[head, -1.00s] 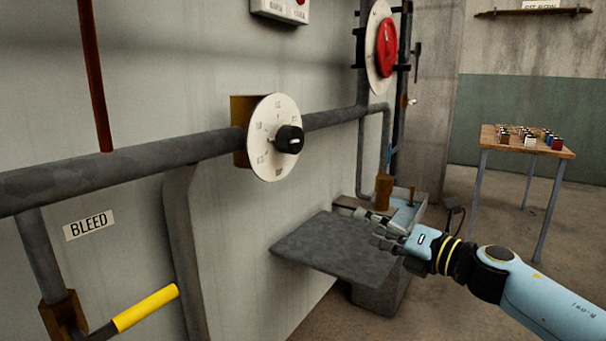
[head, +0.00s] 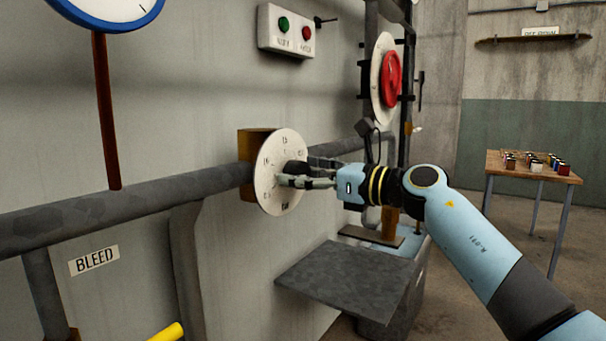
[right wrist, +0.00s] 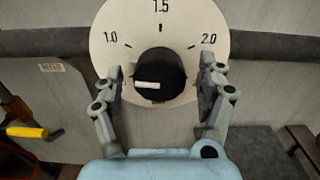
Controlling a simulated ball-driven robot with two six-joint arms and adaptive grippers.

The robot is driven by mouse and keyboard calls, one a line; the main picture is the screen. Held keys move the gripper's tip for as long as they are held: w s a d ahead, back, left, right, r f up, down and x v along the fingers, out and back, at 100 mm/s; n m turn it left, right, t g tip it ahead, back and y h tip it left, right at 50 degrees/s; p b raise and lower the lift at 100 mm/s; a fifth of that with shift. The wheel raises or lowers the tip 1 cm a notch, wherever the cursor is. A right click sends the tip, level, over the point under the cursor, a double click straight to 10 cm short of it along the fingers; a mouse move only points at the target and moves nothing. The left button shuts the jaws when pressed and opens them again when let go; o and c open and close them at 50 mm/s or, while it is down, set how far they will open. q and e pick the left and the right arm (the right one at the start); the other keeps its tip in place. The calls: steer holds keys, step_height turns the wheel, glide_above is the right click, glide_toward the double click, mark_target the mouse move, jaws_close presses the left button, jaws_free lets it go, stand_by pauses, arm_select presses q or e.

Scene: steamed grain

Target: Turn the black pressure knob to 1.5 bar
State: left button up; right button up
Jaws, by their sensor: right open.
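The black pressure knob (head: 295,168) sits on a round white dial (head: 283,195) on the grey pipe. In the right wrist view the knob (right wrist: 160,70) shows a white mark that lies nearly level and left of its middle. The dial (right wrist: 125,20) there reads 1.0 at left, 1.5 at top and 2.0 at right; the mark is below the 1.0 print. My right gripper (right wrist: 161,82) is open, with one finger on each side of the knob and gaps visible between. In the head view this gripper (head: 300,173) partly covers the knob. My left gripper is not in view.
A grey pipe (head: 150,184) runs along the wall behind the dial. A grey shelf plate (head: 345,273) juts out below. A red wheel (head: 391,78) is beyond, and a blue-rimmed gauge (head: 105,8) is at upper left. A yellow handle (head: 167,333) is at lower left.

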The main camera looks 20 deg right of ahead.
steer(key=shift+w+a, duration=0.15)
steer(key=shift+c, duration=0.3)
steer(key=c, duration=1.1)
steer(key=shift+r+m+p, duration=0.15)
steer(key=shift+m+p, duration=0.35)
steer(key=shift+p, duration=0.2)
steer(key=m+p, duration=0.9)
steer(key=shift+w+p, duration=0.1)
steer(key=shift+p, duration=0.25)
steer(key=m+p, duration=0.3)
steer(key=m, duration=0.1)
steer(key=shift+m, duration=0.3)
steer(key=shift+d+f+m+p, duration=0.2)
steer(key=shift+f+m+p, duration=0.05)
steer(key=shift+m+p, duration=0.7)
steer(key=shift+m, duration=0.25)
